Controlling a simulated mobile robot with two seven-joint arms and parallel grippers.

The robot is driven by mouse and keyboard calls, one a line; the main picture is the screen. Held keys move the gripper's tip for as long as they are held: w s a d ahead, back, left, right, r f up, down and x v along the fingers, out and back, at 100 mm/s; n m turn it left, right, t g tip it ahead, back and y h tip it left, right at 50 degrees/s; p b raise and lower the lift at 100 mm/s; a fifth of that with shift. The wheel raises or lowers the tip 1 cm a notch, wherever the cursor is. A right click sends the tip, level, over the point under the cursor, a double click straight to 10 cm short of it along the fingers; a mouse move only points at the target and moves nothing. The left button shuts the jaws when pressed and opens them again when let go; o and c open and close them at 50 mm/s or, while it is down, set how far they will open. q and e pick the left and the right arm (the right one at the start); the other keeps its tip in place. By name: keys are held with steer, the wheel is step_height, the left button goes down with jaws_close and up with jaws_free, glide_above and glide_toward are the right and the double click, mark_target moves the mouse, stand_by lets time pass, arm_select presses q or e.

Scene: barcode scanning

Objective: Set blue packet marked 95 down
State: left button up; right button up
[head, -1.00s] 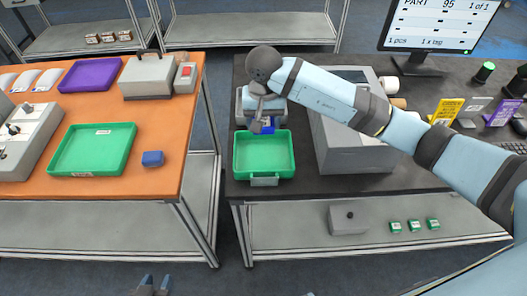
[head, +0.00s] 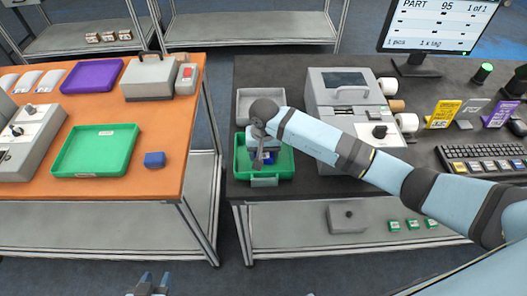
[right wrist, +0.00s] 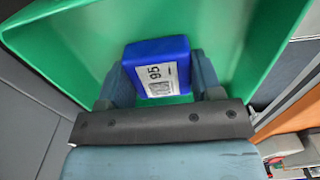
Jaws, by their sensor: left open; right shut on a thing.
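The blue packet marked 95 (right wrist: 157,65) is between the two fingers of my right gripper (right wrist: 160,80), its white label facing the wrist camera. My right gripper is shut on it. In the head view, the right gripper (head: 262,160) is inside the outline of the green tray (head: 286,170) on the dark table, and only a little of the packet shows. The tray's green floor and walls surround the packet in the right wrist view. I cannot tell whether the packet touches the tray floor. My left gripper (head: 152,285) is open and empty at the bottom edge of the head view.
A grey tray (head: 250,102) lies behind the green tray. A grey label printer (head: 345,110) stands to the right. Another green tray (head: 95,150) and a blue packet (head: 154,159) are on the orange table at left, across a gap.

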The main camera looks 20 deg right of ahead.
steer(key=shift+f, duration=0.15)
steer(key=o, duration=1)
steer(key=shift+r, duration=0.3)
step_height(320, 180, up, 12)
steer(key=shift+s+f+b, duration=0.1)
steer(key=shift+b, duration=0.95)
